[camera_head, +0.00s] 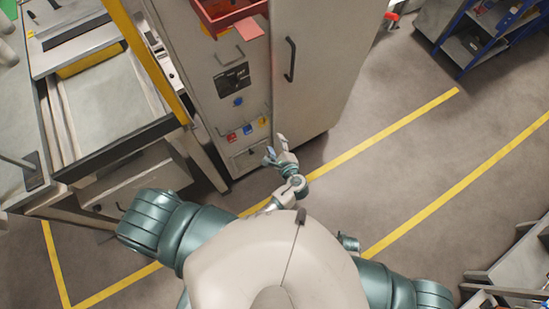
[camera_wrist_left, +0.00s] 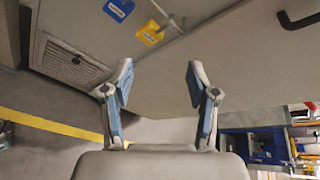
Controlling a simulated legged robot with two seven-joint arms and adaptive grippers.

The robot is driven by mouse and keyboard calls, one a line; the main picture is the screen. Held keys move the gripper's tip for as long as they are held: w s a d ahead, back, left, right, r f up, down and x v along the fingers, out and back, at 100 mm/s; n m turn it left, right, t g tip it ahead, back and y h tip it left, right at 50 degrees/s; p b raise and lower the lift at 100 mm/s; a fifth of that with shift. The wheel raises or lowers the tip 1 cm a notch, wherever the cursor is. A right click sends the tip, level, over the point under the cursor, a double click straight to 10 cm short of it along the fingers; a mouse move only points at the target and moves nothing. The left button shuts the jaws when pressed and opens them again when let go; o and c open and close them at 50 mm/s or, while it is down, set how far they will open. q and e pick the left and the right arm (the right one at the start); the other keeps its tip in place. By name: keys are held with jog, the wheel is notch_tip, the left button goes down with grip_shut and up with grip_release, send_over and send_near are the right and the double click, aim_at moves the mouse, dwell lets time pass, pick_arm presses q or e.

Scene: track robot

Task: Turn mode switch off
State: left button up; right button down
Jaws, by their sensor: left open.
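A tall grey cabinet (camera_head: 305,60) stands in front of me. Low on its front is a row of small colored tags: red (camera_head: 232,137), blue (camera_head: 247,129) and yellow (camera_head: 262,121). The blue tag (camera_wrist_left: 118,9) and yellow tag (camera_wrist_left: 151,34) also show at the top of the left wrist view, beside small metal switch parts. I cannot read which one is the mode switch. My left gripper (camera_head: 275,147) is open and empty, just right of and below the row; its spread fingers (camera_wrist_left: 160,80) touch no tag. My right gripper is not visible.
A door handle (camera_head: 290,59) is on the cabinet's right side. A red bin (camera_head: 228,12) sticks out above. A machine with a sliding tray (camera_head: 105,100) stands at left. Blue shelves (camera_head: 480,35) are far right. The floor with yellow lines (camera_head: 390,135) is clear at right.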

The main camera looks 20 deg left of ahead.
pick_arm(q)
notch_tip(320, 180, down, 9)
jog(key=s+g+h, duration=0.1)
jog(key=s+h, duration=0.1)
jog(key=shift+f, duration=0.15)
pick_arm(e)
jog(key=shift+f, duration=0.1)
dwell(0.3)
